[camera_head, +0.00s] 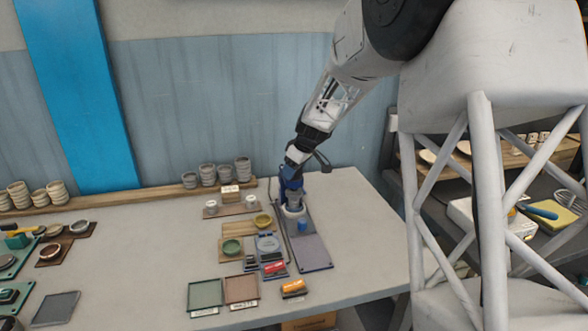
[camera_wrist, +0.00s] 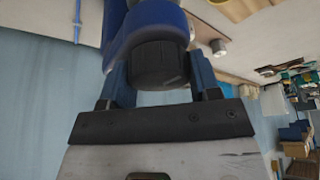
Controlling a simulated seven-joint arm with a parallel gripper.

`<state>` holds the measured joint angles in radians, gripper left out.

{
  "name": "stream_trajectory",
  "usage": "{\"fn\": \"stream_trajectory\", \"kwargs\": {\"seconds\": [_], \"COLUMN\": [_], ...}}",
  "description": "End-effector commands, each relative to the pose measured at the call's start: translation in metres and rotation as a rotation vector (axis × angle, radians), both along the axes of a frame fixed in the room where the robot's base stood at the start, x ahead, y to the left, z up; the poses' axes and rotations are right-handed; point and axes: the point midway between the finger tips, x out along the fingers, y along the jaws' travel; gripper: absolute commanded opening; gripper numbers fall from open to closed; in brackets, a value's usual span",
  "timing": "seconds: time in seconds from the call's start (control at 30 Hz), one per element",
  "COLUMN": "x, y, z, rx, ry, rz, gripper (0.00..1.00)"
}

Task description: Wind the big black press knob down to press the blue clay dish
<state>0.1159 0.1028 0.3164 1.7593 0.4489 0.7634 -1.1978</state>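The blue press (camera_head: 291,187) stands near the back of a grey board on the table. Its big black knob (camera_wrist: 160,64) faces my gripper in the wrist view. My gripper (camera_wrist: 160,72) has one blue finger along each side of the knob, with no clear gap between fingers and knob. In the head view my gripper (camera_head: 297,153) is at the top of the press and hides the knob. A pale round part (camera_head: 293,211) sits under the press. I cannot make out the blue clay dish there.
A small blue cylinder (camera_head: 302,224) stands on the board in front of the press. A yellow dish (camera_head: 263,220), a green dish (camera_head: 232,246) and a grey-blue round piece (camera_head: 267,243) lie to the left. The table right of the board is clear.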

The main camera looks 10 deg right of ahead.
Motion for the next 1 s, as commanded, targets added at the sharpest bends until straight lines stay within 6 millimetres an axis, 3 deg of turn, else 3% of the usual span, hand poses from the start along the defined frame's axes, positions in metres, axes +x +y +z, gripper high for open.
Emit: {"fn": "stream_trajectory", "kwargs": {"seconds": [0.03,0.13,0.57,1.0], "x": [0.0000,-0.0001,-0.0002,-0.0004], "y": [0.0000,0.0000,0.0001,0.0000], "z": [0.0001,0.0001,0.0001,0.0002], "rx": [0.000,0.000,-0.001,0.000], "ry": [0.000,0.000,-0.001,0.000], "rz": [0.000,0.000,-0.052,-0.295], "gripper": [0.49,0.33,0.33,0.33]}}
